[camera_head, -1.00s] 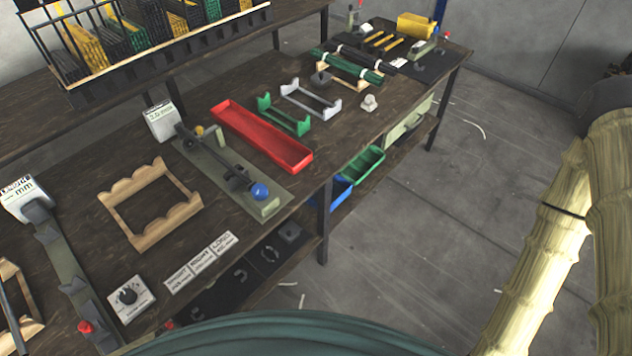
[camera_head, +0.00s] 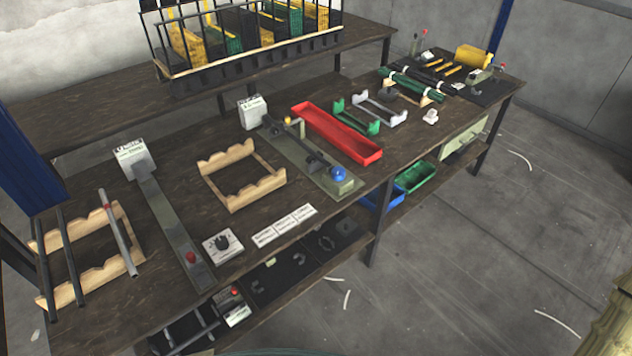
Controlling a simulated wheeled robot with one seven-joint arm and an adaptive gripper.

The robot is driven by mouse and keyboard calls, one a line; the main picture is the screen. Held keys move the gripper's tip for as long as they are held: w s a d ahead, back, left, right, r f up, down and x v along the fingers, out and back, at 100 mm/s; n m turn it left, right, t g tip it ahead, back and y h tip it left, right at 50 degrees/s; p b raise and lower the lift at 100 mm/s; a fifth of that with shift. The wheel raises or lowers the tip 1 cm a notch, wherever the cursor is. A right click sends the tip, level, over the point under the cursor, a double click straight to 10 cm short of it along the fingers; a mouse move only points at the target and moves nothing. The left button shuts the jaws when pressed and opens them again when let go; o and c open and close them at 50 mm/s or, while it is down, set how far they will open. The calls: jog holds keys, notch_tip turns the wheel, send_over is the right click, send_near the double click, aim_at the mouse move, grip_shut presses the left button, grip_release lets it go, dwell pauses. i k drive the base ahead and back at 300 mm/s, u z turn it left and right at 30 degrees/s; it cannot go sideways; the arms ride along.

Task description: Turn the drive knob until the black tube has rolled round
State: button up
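A black knob (camera_head: 222,241) sits on a small white plate near the front edge of the bench. A green-grey fixture (camera_head: 345,187) behind it carries a dark bar (camera_head: 312,159) along its length and a blue ball knob (camera_head: 338,173) at its near end. I cannot tell which of these knobs is the drive knob. Two black tubes (camera_head: 68,258) lie side by side across a wooden rack (camera_head: 70,290) at the left, with a grey tube (camera_head: 119,240) bearing a red mark beside them. My gripper is outside the view.
An empty wooden cradle (camera_head: 238,203), a red tray (camera_head: 340,137) and a long grey gauge (camera_head: 165,220) with a red knob stand on the bench. Green and grey holders are farther back. A wire rack stands on the rear bench. Open floor lies to the right.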

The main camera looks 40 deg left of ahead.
aim_at(338, 172)
jog(key=k, duration=0.35)
jog(key=u, duration=1.25)
jog(key=i, duration=0.5)
jog(key=u, duration=0.05)
